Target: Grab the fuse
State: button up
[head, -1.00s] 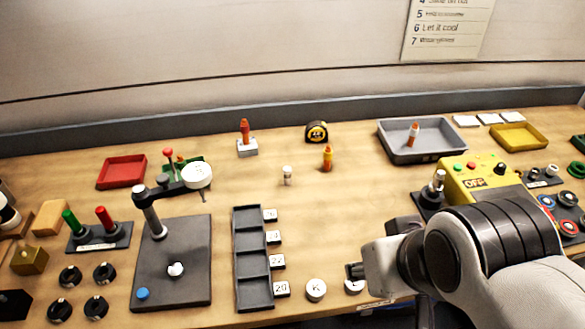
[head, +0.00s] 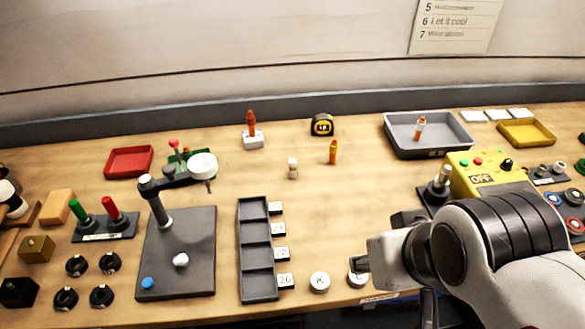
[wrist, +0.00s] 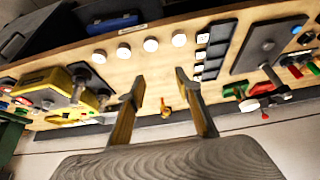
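No piece is labelled as the fuse. A small pale capped cylinder (head: 293,168) stands upright mid-table, and an orange pencil-like piece (head: 333,152) stands right of it. A red-orange piece (head: 251,123) stands in a white block, and an orange-and-white one (head: 420,128) is in the grey tray (head: 388,137). I cannot tell which is the fuse. My gripper (head: 363,264) is at the front right of the table, apart from all of these. In the wrist view my gripper (wrist: 158,86) is open and empty, with an orange piece (wrist: 165,103) visible beyond, between its fingers.
White discs (head: 320,282) lie along the front edge beside my gripper. A dark compartment rack (head: 257,255) and a black plate with a post and arm (head: 195,260) stand left. A yellow control box (head: 485,180) stands right. The middle of the table is mostly clear.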

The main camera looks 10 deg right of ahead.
jog(key=shift+w, duration=0.1)
jog(key=w+d+f+n+t+h, duration=0.1)
jog(key=w+d+t, duration=0.15)
jog(key=w, duration=0.95)
jog(key=w+d+f+n+t, duration=0.1)
jog(key=w+d+t, duration=0.15)
jog(key=w, duration=0.85)
jog(key=n+t+y, duration=0.1)
jog(key=n+y, duration=0.3)
jog(key=y, duration=0.3)
send_near(293, 169)
jog(key=w, duration=0.3)
jog(key=shift+w+d+f, duration=0.15)
jog(key=shift+w+d, duration=0.05)
jog(key=shift+d, duration=0.15)
jog(key=shift+a+f+y, duration=0.3)
jog(key=shift+a, duration=0.1)
jog(key=shift+x, duration=1.3)
jog(key=shift+a, duration=0.1)
